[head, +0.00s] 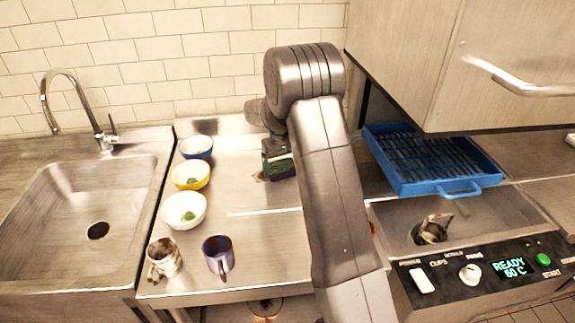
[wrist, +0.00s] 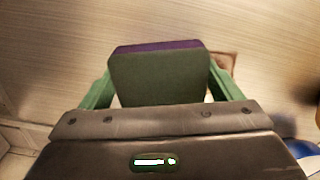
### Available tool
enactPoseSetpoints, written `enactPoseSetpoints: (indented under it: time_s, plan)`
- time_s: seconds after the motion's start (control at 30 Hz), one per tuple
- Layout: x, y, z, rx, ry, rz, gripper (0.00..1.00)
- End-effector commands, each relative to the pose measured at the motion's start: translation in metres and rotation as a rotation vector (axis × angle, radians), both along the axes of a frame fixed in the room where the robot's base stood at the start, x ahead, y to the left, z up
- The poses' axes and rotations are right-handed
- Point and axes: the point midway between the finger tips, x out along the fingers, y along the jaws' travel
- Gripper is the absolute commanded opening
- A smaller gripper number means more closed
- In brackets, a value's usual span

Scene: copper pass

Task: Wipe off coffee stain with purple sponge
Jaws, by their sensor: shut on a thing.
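The sponge (wrist: 158,80) shows a dark green face and a purple edge in the wrist view. In the head view it is at the counter or just above it; I cannot tell if it touches. A brown coffee stain (head: 258,177) shows on the steel just left of the sponge. In the wrist view a brown patch (wrist: 229,62) shows to the right of the sponge, partly hidden by the finger.
Blue (head: 197,147), yellow (head: 190,176) and white (head: 184,210) bowls stand left of the gripper. A stained cup (head: 164,260) and a dark mug (head: 217,254) stand at the front. A sink (head: 80,215) lies left; a blue rack (head: 430,160) and a cup washer (head: 480,265) lie right.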

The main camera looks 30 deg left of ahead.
Motion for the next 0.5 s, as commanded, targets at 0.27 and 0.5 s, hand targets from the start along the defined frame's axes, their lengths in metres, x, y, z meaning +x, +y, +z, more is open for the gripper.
enactPoseSetpoints:
  time_s: [0.27, 0.5]
  plan:
    - [-0.011, 0.013, 0.001, 0.0, 0.0, 0.0, 0.67]
    - [-0.02, 0.024, 0.0, 0.0, 0.0, 0.001, 0.67]
